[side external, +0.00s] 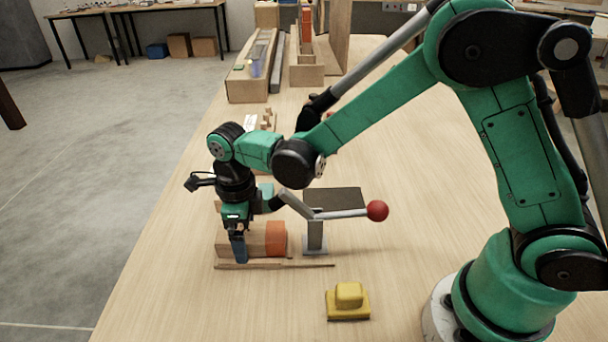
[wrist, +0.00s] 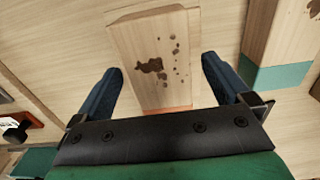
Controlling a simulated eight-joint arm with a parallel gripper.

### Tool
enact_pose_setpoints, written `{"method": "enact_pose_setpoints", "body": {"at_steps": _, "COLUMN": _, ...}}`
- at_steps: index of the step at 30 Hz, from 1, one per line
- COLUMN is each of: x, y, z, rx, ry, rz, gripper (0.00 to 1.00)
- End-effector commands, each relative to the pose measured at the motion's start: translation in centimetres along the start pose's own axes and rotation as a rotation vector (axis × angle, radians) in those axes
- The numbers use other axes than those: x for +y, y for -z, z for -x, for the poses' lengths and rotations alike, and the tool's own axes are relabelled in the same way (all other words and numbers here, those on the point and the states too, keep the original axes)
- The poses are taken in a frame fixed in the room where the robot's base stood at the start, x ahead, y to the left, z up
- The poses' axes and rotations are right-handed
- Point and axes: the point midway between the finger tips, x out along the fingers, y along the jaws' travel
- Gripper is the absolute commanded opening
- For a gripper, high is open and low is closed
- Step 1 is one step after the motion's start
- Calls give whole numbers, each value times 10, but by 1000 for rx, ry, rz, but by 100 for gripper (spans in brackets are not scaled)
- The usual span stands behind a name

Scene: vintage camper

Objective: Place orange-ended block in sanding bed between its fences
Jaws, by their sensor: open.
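The orange-ended block (side external: 275,238) lies on the wooden table in the side external view, its orange end to the right. In the wrist view the block (wrist: 150,50) is pale wood with dark brown stains, and a thin orange strip shows near my gripper. My gripper (wrist: 163,88) is open and points down, its two blue fingers on either side of the block, with visible gaps. In the side external view my gripper (side external: 238,248) hides part of the block. A thin wooden strip (side external: 300,266) lies along its near side. I cannot tell which thing is the sanding bed.
A lever with a red ball (side external: 377,210) and a dark plate (side external: 336,199) stand close to the right. A yellow block (side external: 348,298) sits nearer the front. A teal-ended block (wrist: 275,75) shows in the wrist view. Wooden trays (side external: 247,88) stand at the back.

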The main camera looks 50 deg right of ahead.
Motion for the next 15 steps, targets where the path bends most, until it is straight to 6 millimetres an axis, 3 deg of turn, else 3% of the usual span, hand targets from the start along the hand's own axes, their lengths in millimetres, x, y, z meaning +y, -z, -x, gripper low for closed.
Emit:
{"method": "enact_pose_setpoints", "body": {"at_steps": 5, "x": 0, "y": 0, "z": 11, "rx": 0, "ry": 0, "rz": 0, "gripper": 97}}
{"method": "enact_pose_setpoints", "body": {"at_steps": 15, "x": 0, "y": 0, "z": 79, "rx": 0, "ry": 0, "rz": 0, "gripper": 97}}
